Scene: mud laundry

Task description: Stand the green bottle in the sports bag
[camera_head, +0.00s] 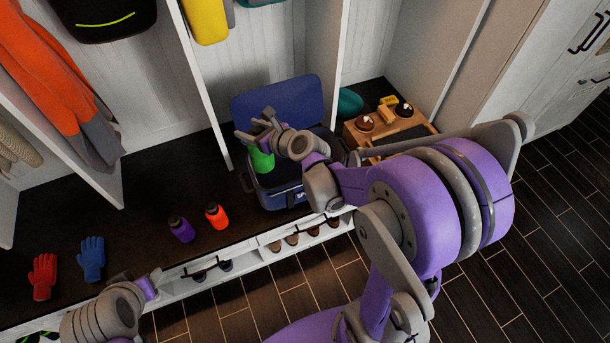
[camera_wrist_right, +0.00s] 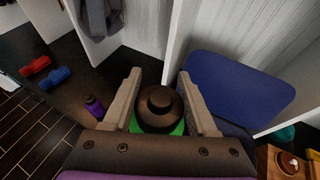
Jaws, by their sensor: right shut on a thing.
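The blue sports bag (camera_head: 284,196) stands open on the dark bench, its lid raised at the back; the lid (camera_wrist_right: 240,88) also shows in the right wrist view. The green bottle (camera_head: 262,161) is upright or nearly so, over the left part of the bag's opening. I cannot tell whether its base touches the bag floor. My right gripper (camera_head: 258,133) is shut on the bottle near its top, from above. In the right wrist view the bottle's black cap (camera_wrist_right: 160,106) sits between the two fingers (camera_wrist_right: 158,105).
A purple bottle (camera_head: 181,229) and an orange bottle (camera_head: 217,216) stand on the bench left of the bag. Red (camera_head: 43,276) and blue (camera_head: 91,258) gloves lie farther left. A wooden tray (camera_head: 385,130) is right of the bag. Upright partitions flank the bag's bay.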

